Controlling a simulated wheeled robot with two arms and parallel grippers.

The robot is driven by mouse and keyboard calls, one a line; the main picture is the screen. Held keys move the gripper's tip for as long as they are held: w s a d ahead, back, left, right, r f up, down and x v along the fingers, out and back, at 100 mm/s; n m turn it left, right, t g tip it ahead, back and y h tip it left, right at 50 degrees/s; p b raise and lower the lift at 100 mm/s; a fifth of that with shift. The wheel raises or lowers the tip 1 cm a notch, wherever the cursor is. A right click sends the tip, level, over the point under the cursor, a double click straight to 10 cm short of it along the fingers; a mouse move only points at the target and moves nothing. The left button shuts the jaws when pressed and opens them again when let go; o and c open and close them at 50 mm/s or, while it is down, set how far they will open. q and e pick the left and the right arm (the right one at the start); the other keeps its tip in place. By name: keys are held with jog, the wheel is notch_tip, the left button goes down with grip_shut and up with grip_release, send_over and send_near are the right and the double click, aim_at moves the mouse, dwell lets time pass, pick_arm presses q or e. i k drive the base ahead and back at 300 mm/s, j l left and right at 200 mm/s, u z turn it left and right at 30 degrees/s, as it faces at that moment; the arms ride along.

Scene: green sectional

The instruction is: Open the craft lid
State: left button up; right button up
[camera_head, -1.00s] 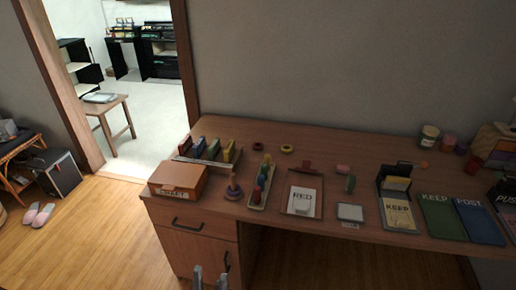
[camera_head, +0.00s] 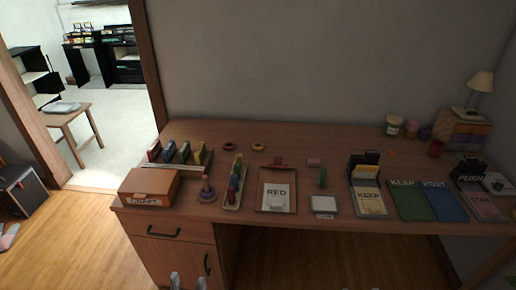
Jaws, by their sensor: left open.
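The craft box (camera_head: 148,188) is a brown box with a white label on its front. It sits at the left front corner of the wooden desk (camera_head: 300,141), and its lid looks closed. My left gripper (camera_head: 188,281) shows only as two pale fingertips at the bottom edge, apart from each other, in front of the desk's drawers. It is open and empty, below and to the right of the box, not touching it.
Behind the box stands a rack of coloured blocks (camera_head: 184,154). A drawer handle (camera_head: 163,232) juts out below the box. Open floor lies left of the desk.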

aim_at(141, 183)
jog(key=u, duration=0.8)
jog(key=i+u, duration=0.25)
jog(key=u, duration=0.2)
jog(key=i+l+u, duration=0.1)
jog(key=i+u, duration=0.2)
jog(key=u, duration=0.2)
